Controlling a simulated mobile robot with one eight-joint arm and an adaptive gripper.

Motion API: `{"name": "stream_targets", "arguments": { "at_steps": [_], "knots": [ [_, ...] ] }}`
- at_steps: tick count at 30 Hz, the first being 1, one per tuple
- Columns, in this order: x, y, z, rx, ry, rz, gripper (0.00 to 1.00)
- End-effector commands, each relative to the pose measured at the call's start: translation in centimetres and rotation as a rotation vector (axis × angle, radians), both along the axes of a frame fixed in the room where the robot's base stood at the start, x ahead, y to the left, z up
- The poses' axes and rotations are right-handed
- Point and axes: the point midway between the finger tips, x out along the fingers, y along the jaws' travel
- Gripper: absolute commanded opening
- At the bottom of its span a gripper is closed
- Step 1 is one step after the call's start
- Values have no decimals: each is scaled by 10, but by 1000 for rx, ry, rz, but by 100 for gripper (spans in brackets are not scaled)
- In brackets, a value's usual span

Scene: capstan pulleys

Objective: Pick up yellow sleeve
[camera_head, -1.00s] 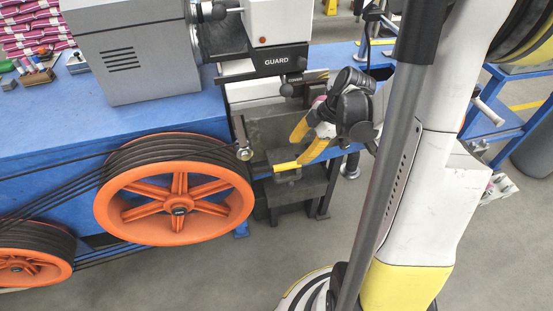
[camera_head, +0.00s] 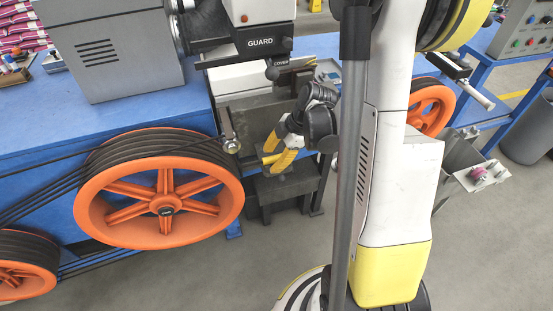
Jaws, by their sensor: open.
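The yellow sleeve (camera_head: 268,158) is a small yellow piece lying at the top of a dark metal stand (camera_head: 276,187), right of the large orange pulley. My gripper (camera_head: 270,160) has yellow fingers and reaches down to the stand from the upper right. Its fingers are open, one above and one below the sleeve in the picture. The near finger hides part of the sleeve. I cannot tell whether either finger touches it.
The large orange pulley (camera_head: 163,240) with black belts is close on the left. A blue bench (camera_head: 150,120) carries a grey machine (camera_head: 115,50) behind it. A second dark stand is beside the first. Grey floor is open in front.

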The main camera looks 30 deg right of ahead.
Motion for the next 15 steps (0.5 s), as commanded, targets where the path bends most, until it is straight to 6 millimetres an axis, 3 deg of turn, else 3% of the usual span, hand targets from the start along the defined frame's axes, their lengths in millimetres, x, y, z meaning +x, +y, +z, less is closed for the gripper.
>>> {"name": "stream_targets", "arguments": {
  "at_steps": [15],
  "knots": [
    [0, 0, -5, 0, 0, 0, 46]
  ]
}}
